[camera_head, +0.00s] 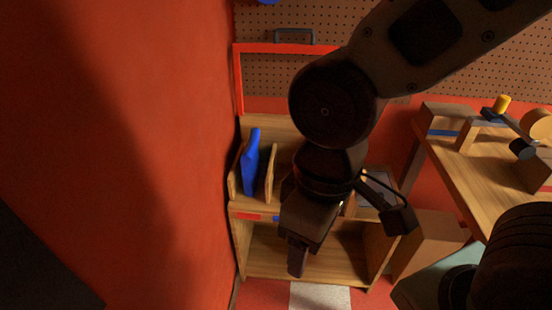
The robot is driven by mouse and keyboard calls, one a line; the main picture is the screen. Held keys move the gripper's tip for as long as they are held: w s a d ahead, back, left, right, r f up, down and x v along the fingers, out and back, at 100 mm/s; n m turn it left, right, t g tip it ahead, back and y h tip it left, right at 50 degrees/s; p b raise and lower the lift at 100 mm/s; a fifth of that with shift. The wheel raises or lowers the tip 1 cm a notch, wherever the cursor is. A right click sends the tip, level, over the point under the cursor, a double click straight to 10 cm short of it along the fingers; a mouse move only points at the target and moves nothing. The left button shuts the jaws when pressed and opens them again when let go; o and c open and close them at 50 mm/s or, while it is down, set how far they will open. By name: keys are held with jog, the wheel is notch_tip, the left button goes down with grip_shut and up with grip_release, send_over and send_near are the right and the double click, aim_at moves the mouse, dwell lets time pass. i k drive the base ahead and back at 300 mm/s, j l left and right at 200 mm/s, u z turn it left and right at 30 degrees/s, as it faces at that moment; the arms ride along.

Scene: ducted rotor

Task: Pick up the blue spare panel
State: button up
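The blue spare panel (251,165) stands nearly upright in a wooden slotted holder (270,178) on the top of a wooden shelf unit, at the centre-left of the head view. My gripper (297,262) hangs down to the right of the panel and lower in the picture, in front of the shelf. It is apart from the panel in the picture. Its fingers are dark and seen from an angle that hides whether there is a gap between them. I see nothing clearly held in it.
A red wall (120,120) rises close on the left of the shelf. A pegboard (290,30) is behind. A wooden workbench (480,185) with several parts stands at the right. A box (428,243) stands beside the shelf. The lower shelf (265,255) looks empty.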

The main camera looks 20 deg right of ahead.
aim_at(250, 163)
jog(key=i+l+u, duration=0.15)
jog(key=u, duration=0.3)
jog(key=l+u, duration=0.45)
jog(key=i+l+u, duration=0.1)
jog(key=u, duration=0.35)
jog(key=l, duration=0.1)
